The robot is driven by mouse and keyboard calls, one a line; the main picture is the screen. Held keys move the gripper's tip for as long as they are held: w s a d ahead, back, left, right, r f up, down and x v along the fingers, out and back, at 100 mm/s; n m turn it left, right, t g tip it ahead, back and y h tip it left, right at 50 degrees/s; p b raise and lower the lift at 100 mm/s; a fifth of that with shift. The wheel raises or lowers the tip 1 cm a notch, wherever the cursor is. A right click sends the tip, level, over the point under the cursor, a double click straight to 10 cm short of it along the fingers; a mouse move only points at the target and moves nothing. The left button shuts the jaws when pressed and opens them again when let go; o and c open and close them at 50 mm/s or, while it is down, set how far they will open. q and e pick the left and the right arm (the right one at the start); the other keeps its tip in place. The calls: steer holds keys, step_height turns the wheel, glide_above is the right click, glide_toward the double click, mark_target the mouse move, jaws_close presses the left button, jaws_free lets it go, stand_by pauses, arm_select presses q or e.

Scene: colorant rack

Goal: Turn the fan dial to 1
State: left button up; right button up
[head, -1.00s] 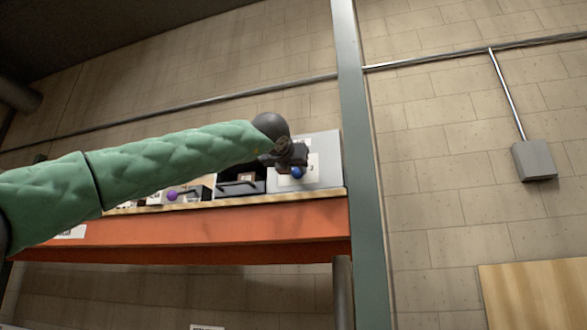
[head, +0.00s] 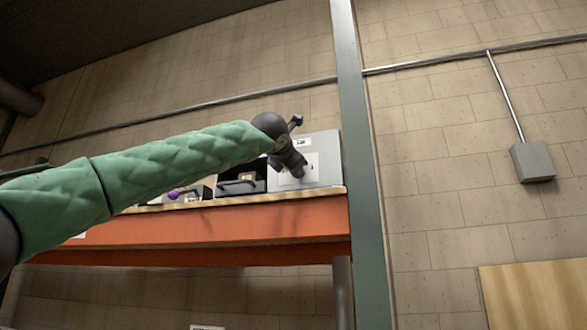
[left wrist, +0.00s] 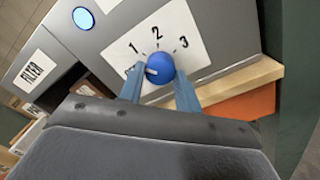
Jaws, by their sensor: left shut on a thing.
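The fan dial (left wrist: 164,65) is a round blue knob on a white plate (left wrist: 196,58) marked 1, 2 and 3 in the left wrist view. A further mark at the plate's left is partly covered by a finger. A pale pointer mark on the knob faces left, below the 1. My left gripper (left wrist: 160,80) is shut on the dial, one blue-grey finger on each side. In the head view my left gripper (head: 297,168) is at the grey box (head: 328,160) and hides the dial. My right gripper is not in view.
The box stands on a wooden shelf (head: 316,195) with an orange beam (head: 230,228). A dark bin (head: 240,188) and a purple knob (head: 173,194) are to the left. A green-grey post (head: 362,200) rises close on the right. A cyan light (left wrist: 83,18) is on the box.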

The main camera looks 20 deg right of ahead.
arm_select(q)
steer(key=shift+m, duration=1)
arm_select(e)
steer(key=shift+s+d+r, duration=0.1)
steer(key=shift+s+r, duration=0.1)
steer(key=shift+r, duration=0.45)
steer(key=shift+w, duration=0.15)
arm_select(q)
steer(key=o, duration=1)
steer(key=shift+c, duration=0.2)
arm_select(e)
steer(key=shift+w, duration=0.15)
arm_select(q)
steer(key=shift+s+a, duration=0.1)
steer(key=b+v, duration=0.2)
steer(key=v, duration=0.5)
steer(key=shift+s+b, duration=0.25)
steer(key=shift+b, duration=0.05)
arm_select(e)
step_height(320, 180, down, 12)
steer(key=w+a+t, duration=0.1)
arm_select(q)
steer(key=shift+a, duration=0.1)
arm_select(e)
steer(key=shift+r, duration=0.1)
